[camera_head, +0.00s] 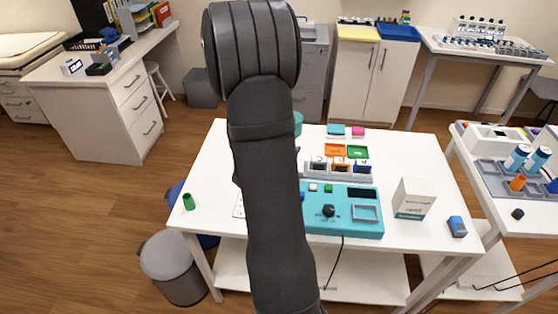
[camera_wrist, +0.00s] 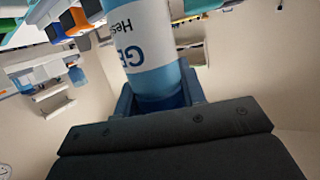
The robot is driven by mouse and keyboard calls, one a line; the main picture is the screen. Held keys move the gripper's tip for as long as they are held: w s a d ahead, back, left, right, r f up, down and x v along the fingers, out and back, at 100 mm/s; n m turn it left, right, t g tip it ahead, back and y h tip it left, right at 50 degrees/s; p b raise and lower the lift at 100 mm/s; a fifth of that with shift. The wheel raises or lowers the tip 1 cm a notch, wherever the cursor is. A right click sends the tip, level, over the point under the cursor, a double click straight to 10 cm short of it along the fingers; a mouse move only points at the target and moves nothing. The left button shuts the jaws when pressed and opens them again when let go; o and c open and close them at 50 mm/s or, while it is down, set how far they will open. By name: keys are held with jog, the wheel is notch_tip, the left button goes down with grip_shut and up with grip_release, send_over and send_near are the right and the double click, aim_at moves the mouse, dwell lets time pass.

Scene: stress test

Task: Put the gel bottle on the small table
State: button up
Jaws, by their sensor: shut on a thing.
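The gel bottle (camera_wrist: 150,45) is a white and blue cylinder with dark lettering, seen in the wrist view. My gripper (camera_wrist: 158,98) is shut around its blue end, with a blue jaw on each side. The bottle's far end runs out of the top of the wrist view. In the head view my arm covers the middle, and the gripper and held bottle do not show. A white table (camera_head: 410,155) stands in front of me, and a narrower white table (camera_head: 470,150) at the right. I cannot tell which one is the small table.
A grey bin (camera_head: 172,262) stands at lower left.

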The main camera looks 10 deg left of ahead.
jog(key=shift+w+a+f, duration=0.3)
jog(key=shift+a+f, duration=0.45)
jog(key=shift+f, duration=0.4)
jog(key=shift+w+a+f, duration=0.25)
jog(key=shift+a+f, duration=0.45)
jog(key=shift+f, duration=0.45)
jog(key=shift+w+a+f, duration=0.3)
jog(key=shift+a+f, duration=0.45)
jog(key=shift+f, duration=0.4)
jog(key=shift+f, duration=0.15)
jog(key=o, duration=1.1)
